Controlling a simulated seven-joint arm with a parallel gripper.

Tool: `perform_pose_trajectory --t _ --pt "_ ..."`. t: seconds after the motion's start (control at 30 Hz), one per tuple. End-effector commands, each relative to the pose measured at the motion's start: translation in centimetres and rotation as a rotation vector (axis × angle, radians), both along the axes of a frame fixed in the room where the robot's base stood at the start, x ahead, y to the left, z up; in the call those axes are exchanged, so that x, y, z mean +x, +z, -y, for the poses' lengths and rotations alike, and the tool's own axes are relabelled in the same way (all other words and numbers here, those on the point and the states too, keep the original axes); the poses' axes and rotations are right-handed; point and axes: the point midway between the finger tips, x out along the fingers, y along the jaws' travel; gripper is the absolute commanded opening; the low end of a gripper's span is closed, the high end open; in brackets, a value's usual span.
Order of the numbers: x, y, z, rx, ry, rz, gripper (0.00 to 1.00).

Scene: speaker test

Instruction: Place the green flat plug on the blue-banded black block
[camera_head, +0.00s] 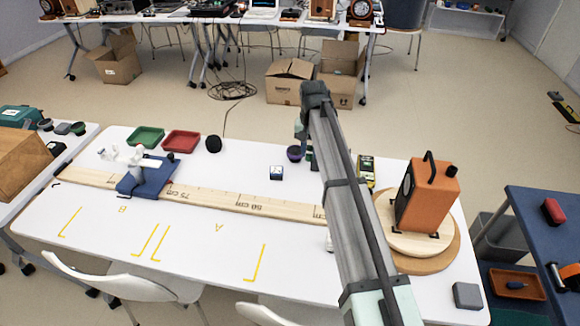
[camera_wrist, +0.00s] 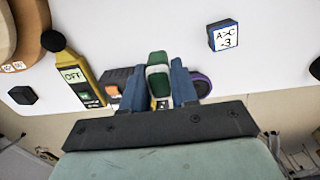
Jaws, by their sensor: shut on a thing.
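My gripper (camera_wrist: 165,90) is shut on the green flat plug (camera_wrist: 158,60), which has a pale band across its middle. Its dark blue fingers stand on either side of it. In the head view my gripper (camera_head: 301,132) hangs near the table's back edge, partly hidden by my arm. A small dark block (camera_head: 276,172) with blue edges and a white label stands left of my arm; it shows in the wrist view (camera_wrist: 224,36) at upper right, apart from the gripper, marked "A>C 3". It best fits the blue-banded black block, but I cannot be sure.
A yellow meter (camera_wrist: 80,76) reading OFF and a dark box with an orange patch (camera_wrist: 114,86) lie beside the gripper. A purple-rimmed round thing (camera_wrist: 203,84) is on its other side. An orange speaker (camera_head: 428,195) stands at right.

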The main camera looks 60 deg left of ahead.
Motion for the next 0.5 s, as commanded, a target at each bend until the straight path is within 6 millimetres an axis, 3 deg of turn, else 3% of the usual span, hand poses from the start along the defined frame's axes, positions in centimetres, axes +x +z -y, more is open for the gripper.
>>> perform_pose_trajectory --t 0.1,0.3,0.4,0.5 --pt "-3.5 1.0 -3.1 0.010 0.051 0.004 0.00" --pt "-7.4 2.7 -7.5 0.018 0.100 0.005 0.00" --pt "-7.3 3.5 -9.2 0.015 0.066 0.001 0.00" --pt "-7.3 3.4 -9.2 0.004 0.010 -0.006 0.00"
